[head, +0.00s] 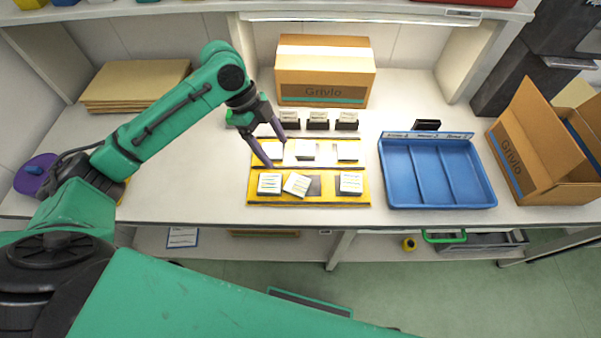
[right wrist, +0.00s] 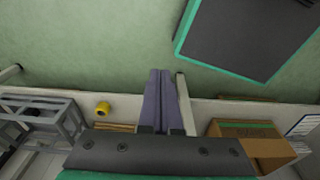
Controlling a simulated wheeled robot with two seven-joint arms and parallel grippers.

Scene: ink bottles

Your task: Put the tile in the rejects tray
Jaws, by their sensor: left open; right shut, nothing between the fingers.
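Several white tiles with dark marks lie in two rows on yellow boards. In the front row, one tile (head: 297,185) is turned askew beside a bare dark patch (head: 314,187); a tile at its left (head: 269,183) and one at the right (head: 350,182) sit straighter. The back row holds more tiles, including a middle one (head: 305,150). My left gripper (head: 277,152) is open above the left part of the back row, partly hiding it. A blue tray (head: 387,177) with three compartments stands to the right; its labels are too small to read. My right gripper (right wrist: 158,72) is shut and empty.
Small dark holders (head: 318,121) stand behind the boards, before a closed Grivlo carton (head: 325,75). An open carton (head: 520,165) is right of the blue tray. Brown sheets (head: 135,84) lie at back left. The right wrist view shows green floor and shelf items below the table.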

